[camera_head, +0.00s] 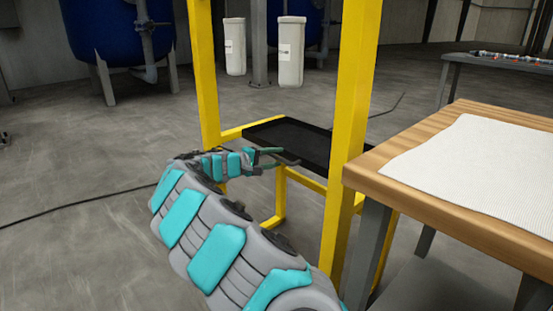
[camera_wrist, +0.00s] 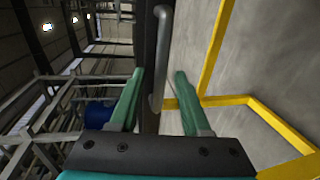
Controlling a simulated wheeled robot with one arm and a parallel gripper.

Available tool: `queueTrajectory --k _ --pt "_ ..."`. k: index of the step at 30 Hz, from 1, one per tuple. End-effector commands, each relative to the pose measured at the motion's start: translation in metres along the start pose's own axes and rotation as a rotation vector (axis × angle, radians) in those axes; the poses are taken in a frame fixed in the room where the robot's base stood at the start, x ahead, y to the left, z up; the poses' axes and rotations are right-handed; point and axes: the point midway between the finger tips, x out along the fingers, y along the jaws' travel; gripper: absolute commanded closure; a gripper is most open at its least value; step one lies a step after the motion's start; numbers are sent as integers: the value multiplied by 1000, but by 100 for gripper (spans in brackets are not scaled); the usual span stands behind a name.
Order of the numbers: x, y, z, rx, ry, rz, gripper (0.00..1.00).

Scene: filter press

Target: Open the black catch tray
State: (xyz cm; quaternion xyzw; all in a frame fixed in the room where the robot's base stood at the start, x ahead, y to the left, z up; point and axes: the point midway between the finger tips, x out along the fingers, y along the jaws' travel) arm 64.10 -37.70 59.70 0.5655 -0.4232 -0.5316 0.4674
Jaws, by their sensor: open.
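The black catch tray (camera_head: 310,142) sits low in the yellow frame in the head view. In the wrist view the tray's dark front edge (camera_wrist: 149,40) runs upright, with a grey bar handle (camera_wrist: 164,50) along it. My gripper (camera_head: 287,157) is at the tray's near side, with its green fingers apart. In the wrist view the handle lies between the two fingers of my gripper (camera_wrist: 159,73). The jaws are open and not closed on it. I cannot tell exactly how deep the handle sits between the fingers.
Yellow posts (camera_head: 350,120) of the frame stand on both sides of the tray. A wooden table (camera_head: 450,215) with a white mat (camera_head: 485,165) stands close on the right. Two white canisters (camera_head: 291,55) show above the tray. Bare floor (camera_head: 70,160) lies to the left.

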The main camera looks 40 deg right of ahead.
Motion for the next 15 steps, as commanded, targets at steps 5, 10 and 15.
queueTrajectory --k 5,10,15 --pt "9 0 1 0 -1 0 53" --pt "9 0 0 0 0 0 53" --pt "9 0 0 0 0 0 65"
